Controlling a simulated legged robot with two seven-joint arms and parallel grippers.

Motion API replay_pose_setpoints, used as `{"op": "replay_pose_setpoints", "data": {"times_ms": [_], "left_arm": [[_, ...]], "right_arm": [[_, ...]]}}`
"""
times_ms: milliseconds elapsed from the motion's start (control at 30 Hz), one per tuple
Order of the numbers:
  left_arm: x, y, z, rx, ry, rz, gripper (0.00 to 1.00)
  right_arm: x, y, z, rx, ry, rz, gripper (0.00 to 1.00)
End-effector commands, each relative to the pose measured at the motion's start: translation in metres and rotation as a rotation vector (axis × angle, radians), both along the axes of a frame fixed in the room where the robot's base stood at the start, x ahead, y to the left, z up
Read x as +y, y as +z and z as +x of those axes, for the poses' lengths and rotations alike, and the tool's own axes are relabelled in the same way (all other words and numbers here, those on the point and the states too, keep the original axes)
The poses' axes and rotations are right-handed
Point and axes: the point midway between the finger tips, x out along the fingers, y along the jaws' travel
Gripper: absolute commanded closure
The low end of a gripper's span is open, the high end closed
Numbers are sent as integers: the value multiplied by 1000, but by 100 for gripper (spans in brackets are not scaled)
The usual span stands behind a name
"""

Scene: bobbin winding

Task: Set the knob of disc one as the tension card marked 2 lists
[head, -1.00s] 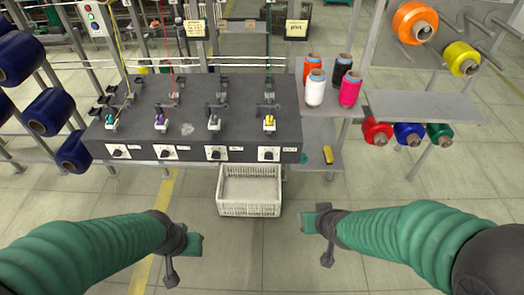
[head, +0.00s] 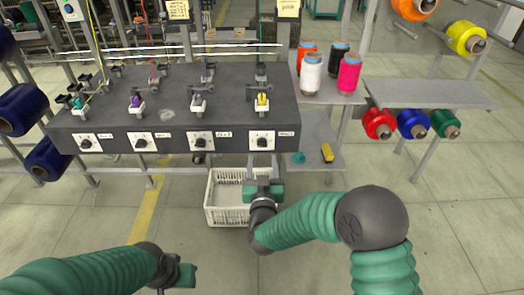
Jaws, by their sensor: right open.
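The dark winding bench has a row of dial panels along its front: a far-left knob (head: 85,143), a second knob (head: 140,142), a third knob (head: 200,142) and a far-right knob (head: 261,142). The small panel labels are too blurred to read surely, so I cannot tell which is disc one. Two yellow cards, a left card (head: 178,9) and a right card (head: 288,8), hang at the top; their text is unreadable. My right gripper (head: 263,168) is open just below the far-right knob, apart from it. My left gripper (head: 178,275) is low in front, its fingers unclear.
A white crate (head: 226,212) stands on the floor under the bench, partly behind my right gripper. Thread cones (head: 312,72) stand on the side table, with a yellow object (head: 327,152) on the lower shelf. Spools (head: 411,123) hang at right. The front floor is clear.

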Motion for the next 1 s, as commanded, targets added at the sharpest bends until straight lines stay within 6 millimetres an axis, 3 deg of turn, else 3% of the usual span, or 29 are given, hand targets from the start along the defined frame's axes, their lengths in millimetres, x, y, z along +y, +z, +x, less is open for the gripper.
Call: {"op": "replay_pose_setpoints", "data": {"times_ms": [100,300,667,1000], "left_arm": [[0,-8,0,0,0,0,64],[0,-13,0,0,0,0,64],[0,-13,0,0,0,0,64],[0,-13,0,0,0,0,64]], "right_arm": [[0,-2,31,-3,-1,2,47],[0,-1,64,-1,1,1,47],[1,1,73,-1,2,-1,49],[1,0,72,0,3,0,93]]}}
